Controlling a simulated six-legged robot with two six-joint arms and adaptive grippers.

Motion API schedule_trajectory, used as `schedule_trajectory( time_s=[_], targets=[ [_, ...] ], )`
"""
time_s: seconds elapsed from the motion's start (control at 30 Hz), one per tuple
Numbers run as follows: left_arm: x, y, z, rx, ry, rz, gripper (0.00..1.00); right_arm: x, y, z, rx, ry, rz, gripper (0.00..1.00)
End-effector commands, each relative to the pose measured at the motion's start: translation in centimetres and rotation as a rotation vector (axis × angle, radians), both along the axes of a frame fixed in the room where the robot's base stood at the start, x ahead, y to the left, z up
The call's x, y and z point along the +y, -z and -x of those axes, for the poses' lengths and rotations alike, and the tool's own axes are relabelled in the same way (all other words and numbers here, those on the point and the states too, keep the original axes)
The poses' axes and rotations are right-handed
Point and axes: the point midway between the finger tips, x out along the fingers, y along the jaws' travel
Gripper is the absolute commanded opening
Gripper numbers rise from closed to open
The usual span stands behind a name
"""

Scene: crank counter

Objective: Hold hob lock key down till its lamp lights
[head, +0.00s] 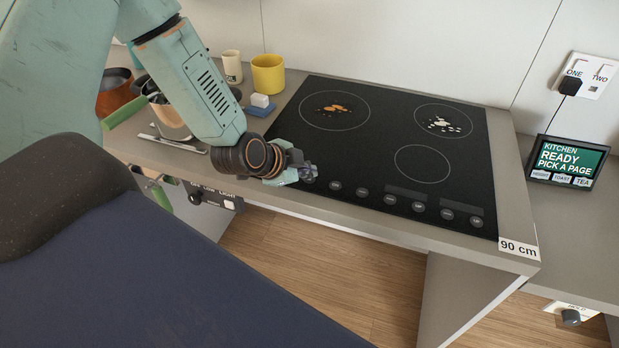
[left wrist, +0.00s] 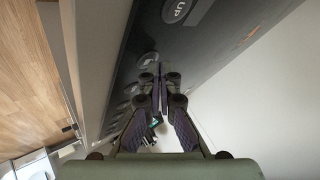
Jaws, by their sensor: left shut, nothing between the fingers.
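The black hob (head: 350,140) is set in the grey counter and has a row of round keys (head: 390,199) along its front edge. Their labels are too small to read in the head view, so I cannot tell which is the lock key. My left gripper (head: 309,173) is shut and empty at the front left of the hob, over the left end of the key row, and hides part of it. In the left wrist view the closed fingertips (left wrist: 160,78) are close to the key panel; a key marked UP (left wrist: 179,10) shows there. Contact cannot be told. I see no lit lamp.
Brown and white spills (head: 440,124) lie on the hob's rings. A kitchen screen (head: 567,161) stands at right.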

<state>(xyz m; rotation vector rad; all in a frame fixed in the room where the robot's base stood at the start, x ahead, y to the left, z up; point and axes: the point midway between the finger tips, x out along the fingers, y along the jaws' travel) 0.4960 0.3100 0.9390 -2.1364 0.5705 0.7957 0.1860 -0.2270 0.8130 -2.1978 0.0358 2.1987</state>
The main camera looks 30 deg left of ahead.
Motion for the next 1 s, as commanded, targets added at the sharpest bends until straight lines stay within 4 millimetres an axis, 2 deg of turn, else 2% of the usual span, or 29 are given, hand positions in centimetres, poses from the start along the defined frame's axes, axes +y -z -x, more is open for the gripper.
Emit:
schedule_trajectory(
  time_s=[1.0],
  targets=[
    [-0.02,1.07,0.18,0.007,0.000,0.001,0.00,0.00,0.42,0.00,0.000,0.000,0.000,0.40]
  ],
)
